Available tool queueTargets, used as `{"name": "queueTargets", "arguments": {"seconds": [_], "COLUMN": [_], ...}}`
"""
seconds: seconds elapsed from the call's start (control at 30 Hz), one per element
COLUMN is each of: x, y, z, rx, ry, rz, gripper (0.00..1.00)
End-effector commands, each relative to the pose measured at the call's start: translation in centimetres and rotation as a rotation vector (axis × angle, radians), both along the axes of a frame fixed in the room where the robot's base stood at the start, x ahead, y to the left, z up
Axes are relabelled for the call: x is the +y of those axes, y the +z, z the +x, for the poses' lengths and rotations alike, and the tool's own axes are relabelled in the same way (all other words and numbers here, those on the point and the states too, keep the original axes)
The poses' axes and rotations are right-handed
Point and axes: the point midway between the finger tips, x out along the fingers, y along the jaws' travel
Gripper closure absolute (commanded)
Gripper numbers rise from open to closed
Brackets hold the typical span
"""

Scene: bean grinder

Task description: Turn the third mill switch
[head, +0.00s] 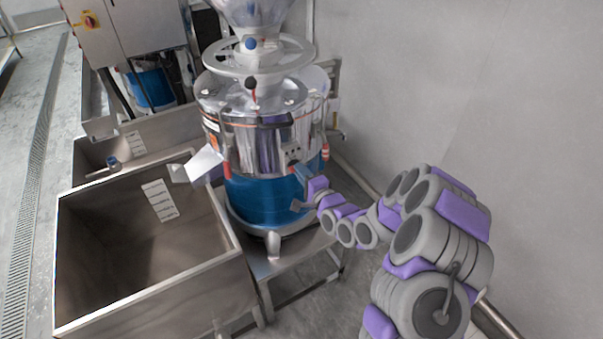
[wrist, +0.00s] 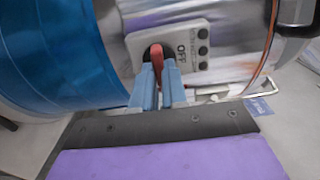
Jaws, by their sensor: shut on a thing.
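The mill (head: 262,200) stands at the centre of the head view, with a shiny metal upper body and a blue lower drum. In the wrist view, a light grey switch panel (wrist: 190,48) marked OFF is on the mill's side. The fingers hide the switch's lower part. In the head view my gripper (head: 299,171) reaches the mill's right side, and the switch there is too small to make out.
An open steel bin (head: 140,250) stands left of the mill, under its spout (head: 205,162). Another mill with a blue drum (head: 152,88) and a control cabinet (head: 120,25) are behind. A steel stand (head: 300,262) supports the mill. A grey wall (head: 450,80) is at right.

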Motion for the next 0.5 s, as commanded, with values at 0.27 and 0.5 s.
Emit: {"name": "queueTargets", "arguments": {"seconds": [0.27,0.5], "x": [-0.07,-0.03], "y": [-0.28,-0.04], "z": [-0.05,-0.17], "rx": [0.006,0.001], "ry": [-0.002,-0.001], "rz": [-0.002,-0.002], "gripper": [0.71,0.62]}}
